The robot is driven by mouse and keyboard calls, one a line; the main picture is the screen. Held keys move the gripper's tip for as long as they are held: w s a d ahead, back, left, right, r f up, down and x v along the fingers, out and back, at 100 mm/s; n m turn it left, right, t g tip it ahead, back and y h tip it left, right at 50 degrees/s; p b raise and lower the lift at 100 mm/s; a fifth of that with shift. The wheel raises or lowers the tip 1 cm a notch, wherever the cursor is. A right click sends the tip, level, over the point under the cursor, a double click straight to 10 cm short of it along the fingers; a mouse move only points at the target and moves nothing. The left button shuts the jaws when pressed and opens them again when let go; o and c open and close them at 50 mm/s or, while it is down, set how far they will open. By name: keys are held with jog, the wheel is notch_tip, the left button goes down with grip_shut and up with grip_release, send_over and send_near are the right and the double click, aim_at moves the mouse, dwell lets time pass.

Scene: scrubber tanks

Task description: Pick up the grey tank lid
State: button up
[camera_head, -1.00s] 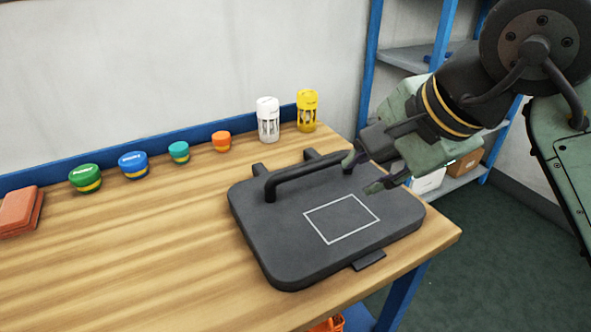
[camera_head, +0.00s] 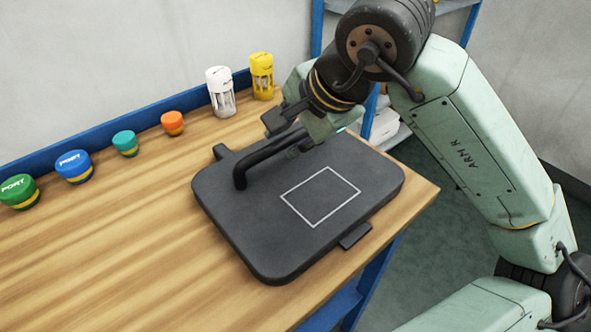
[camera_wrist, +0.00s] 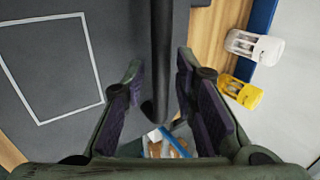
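The dark grey tank lid (camera_head: 255,220) lies flat on the wooden bench, with a white outlined rectangle on its top. Its raised bar handle (camera_head: 262,158) runs along the far side. My gripper (camera_head: 295,147) is at the right end of the handle. In the wrist view my gripper (camera_wrist: 165,100) is open, with one finger on each side of the handle (camera_wrist: 160,60). Gaps show between the fingers and the bar. The lid (camera_wrist: 45,75) fills the left of that view. The handle's right end is partly hidden by my gripper in the head view.
Behind the lid stand a white canister (camera_head: 220,92) and a yellow canister (camera_head: 262,76). Orange (camera_head: 172,123), teal (camera_head: 125,143), blue (camera_head: 74,166) and green (camera_head: 19,191) caps line the bench (camera_head: 110,255) back. The bench left of the lid is clear. Blue shelving stands behind.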

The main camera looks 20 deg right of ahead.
aim_at(283, 142)
jog(key=shift+x, duration=1.85)
jog(key=shift+a, duration=0.1)
grip_shut()
jog(key=shift+p, duration=0.3)
